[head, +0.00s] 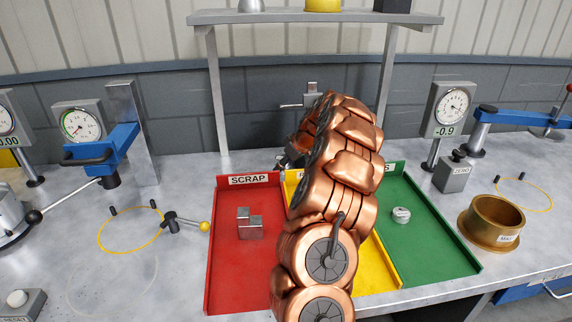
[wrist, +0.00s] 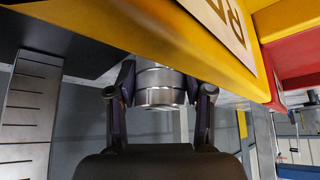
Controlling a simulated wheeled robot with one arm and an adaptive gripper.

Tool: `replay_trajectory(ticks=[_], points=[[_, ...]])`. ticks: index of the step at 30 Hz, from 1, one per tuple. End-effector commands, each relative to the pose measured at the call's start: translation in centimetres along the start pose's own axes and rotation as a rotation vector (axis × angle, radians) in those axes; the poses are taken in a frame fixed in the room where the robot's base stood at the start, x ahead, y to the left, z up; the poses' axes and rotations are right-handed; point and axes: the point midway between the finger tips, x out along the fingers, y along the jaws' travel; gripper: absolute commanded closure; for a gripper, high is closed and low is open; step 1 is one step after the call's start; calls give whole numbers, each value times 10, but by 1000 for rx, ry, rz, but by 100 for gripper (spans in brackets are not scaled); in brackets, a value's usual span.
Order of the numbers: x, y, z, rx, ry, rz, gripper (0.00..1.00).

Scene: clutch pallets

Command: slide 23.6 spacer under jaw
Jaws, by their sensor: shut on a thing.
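My gripper (wrist: 160,92) is shut on a short round silver metal cylinder (wrist: 158,78) with grooves around it, held between the two dark fingers in the wrist view. No size marking can be read on it, so I cannot tell whether it is the 23.6 spacer. In the head view my copper arm covers most of the gripper, and the held cylinder is hidden. A grey metal fixture with a side handle (head: 311,92) stands behind the arm; I cannot tell whether it carries the jaw. A blue clamp arm (head: 105,150) is at the left, another (head: 520,118) at the right.
Red SCRAP (head: 222,275), yellow (head: 372,278) and green (head: 440,262) trays lie centrally. A stepped metal block (head: 249,224) sits in red, a small silver disc (head: 401,215) in green. A brass ring (head: 492,222) stands right. In the wrist view, a yellow tray edge (wrist: 185,42) is close to the cylinder.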

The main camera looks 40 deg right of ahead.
Motion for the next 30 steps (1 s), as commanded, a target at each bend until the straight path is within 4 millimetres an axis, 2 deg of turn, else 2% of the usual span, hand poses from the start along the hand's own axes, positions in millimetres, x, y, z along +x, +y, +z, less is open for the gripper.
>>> replay_trajectory(ticks=[1,2,10,22,26,30], points=[[0,0,0,0,-1,-1,100],[0,0,0,0,-1,-1,48],[0,0,0,0,0,0,20],[-3,1,1,1,0,2,20],[-12,1,1,1,0,2,20],[-30,1,1,1,1,1,20]])
